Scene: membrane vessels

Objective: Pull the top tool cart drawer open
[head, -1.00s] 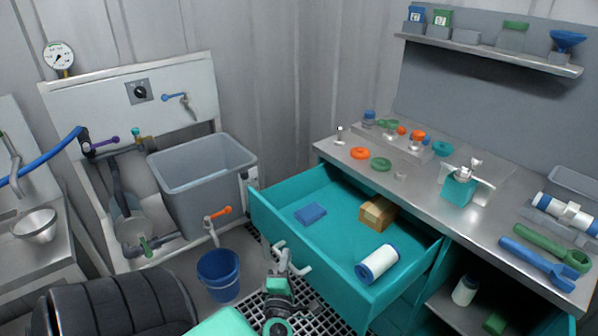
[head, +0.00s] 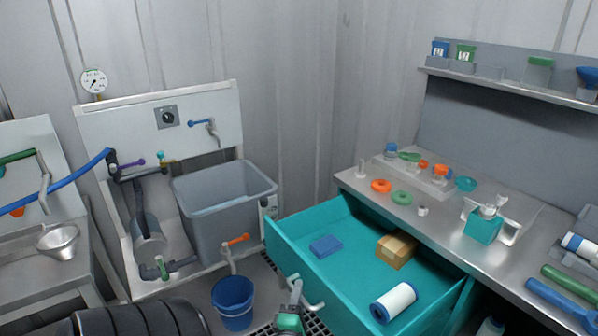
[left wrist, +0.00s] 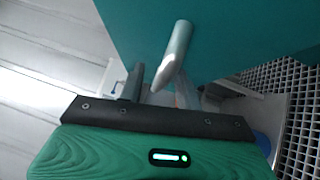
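The top tool cart drawer (head: 345,283) is teal and stands well out from the cart under the steel worktop. Inside it lie a blue block (head: 325,246), a tan box (head: 396,249) and a white roll with blue ends (head: 393,302). Its pale bar handle (head: 313,303) is on the front face and shows as a silver bar in the left wrist view (left wrist: 176,55). My left gripper (head: 296,291) is at the handle, low in the head view. Its finger spacing, and whether it touches the handle, are unclear. My right gripper is out of view.
A grey sink basin (head: 225,208) and a blue bucket (head: 233,300) stand left of the drawer. Rings and small fittings lie on the worktop (head: 440,215). Dark floor grating (left wrist: 295,110) lies beside the drawer. A shelf (head: 510,84) is above.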

